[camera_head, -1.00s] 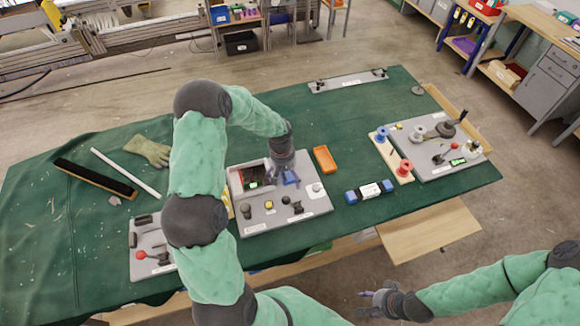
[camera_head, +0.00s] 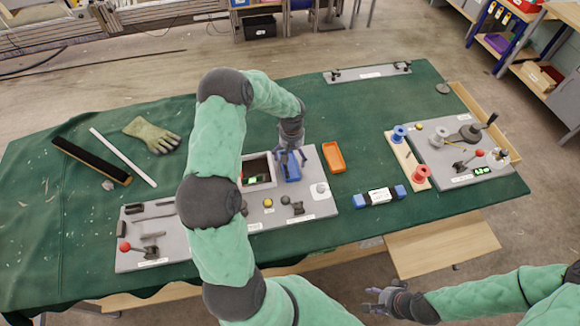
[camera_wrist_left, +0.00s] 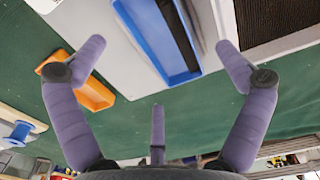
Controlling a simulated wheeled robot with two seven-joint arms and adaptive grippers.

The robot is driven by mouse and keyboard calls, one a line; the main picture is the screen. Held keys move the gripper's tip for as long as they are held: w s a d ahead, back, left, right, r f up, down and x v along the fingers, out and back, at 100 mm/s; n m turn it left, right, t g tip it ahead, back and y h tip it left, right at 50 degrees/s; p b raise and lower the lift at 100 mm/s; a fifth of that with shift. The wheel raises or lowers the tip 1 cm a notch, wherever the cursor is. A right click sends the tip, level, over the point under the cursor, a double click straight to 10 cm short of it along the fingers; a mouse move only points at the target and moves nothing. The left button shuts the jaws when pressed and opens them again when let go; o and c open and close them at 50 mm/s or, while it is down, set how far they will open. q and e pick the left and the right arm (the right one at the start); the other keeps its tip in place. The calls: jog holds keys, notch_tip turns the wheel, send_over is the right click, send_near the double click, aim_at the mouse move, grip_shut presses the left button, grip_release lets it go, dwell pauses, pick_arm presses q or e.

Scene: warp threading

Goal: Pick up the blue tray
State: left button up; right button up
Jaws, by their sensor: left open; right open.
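The blue tray (camera_head: 292,171) is small and shallow and lies on the grey panel in the middle of the table. Its far end is partly hidden by my left gripper (camera_head: 290,157). In the left wrist view the blue tray (camera_wrist_left: 152,38) shows between the spread fingers of my left gripper (camera_wrist_left: 162,50), with a dark area along its inside. The left gripper is open, and I see no finger closed on the tray. My right gripper (camera_head: 375,297) is open and empty, low in front of the table and away from the tray.
A white-rimmed dark bin (camera_head: 258,184) sits just left of the tray. An orange tray (camera_head: 333,158) lies on the green cloth to the right. Small knobs stand on the panel's front part. A wooden board with blue and red spools (camera_head: 421,172) is further right.

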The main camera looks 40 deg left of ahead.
aim_at(293, 166)
pick_arm(q)
jog(key=f, duration=0.5)
jog(key=shift+w+d+f+b, duration=0.1)
jog(key=shift+w+b, duration=0.15)
jog(key=shift+b, duration=0.05)
jog(key=c, duration=1.2)
